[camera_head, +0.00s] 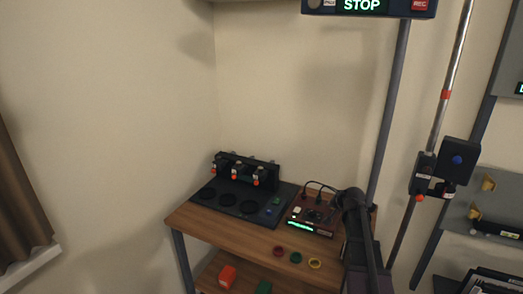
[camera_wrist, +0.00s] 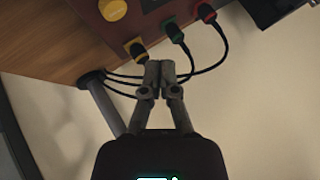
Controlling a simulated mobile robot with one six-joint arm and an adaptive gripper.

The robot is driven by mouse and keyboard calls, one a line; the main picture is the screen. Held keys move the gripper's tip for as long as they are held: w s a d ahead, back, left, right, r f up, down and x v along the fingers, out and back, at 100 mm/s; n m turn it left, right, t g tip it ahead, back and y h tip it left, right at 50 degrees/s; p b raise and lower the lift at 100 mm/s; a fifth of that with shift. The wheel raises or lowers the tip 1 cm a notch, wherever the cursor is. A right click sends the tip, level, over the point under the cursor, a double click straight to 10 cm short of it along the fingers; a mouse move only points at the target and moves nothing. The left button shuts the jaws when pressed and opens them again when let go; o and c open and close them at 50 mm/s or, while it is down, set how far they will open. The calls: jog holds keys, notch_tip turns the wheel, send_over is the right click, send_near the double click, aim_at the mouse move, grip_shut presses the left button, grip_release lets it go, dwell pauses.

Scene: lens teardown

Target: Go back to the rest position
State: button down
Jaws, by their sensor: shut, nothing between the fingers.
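My gripper (camera_wrist: 159,68) shows in the wrist view with its two fingers together and nothing between them. Its fingertips point toward a dark red box (camera_wrist: 119,33) with a yellow plug (camera_wrist: 136,49), a green plug (camera_wrist: 174,32) and a red plug (camera_wrist: 206,13). The fingers overlap the black cables in the picture; I cannot tell whether they touch. In the head view, my dark arm stands at the right end of the wooden table (camera_head: 228,232), beside the red box (camera_head: 313,222); the fingers cannot be made out there.
A black station (camera_head: 240,208) with round recesses stands on the table's left. Dark red, green and yellow rings (camera_head: 315,264) lie near the front. A red object (camera_head: 227,277) sits on the lower shelf. A pole with a black clamp (camera_head: 424,174) and wall shelves stand at right.

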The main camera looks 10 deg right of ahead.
jog(key=s+a+f+n+g+p, duration=0.1)
jog(key=s+a+n+g+p, duration=0.3)
jog(key=s+a, duration=1.8)
jog(key=s+n+g, duration=0.3)
jog(key=n+g, duration=0.1)
jog(key=g, duration=0.1)
jog(key=shift+s+a+f+n, duration=0.2)
jog(key=shift+a+n, duration=0.1)
jog(key=shift+a, duration=0.1)
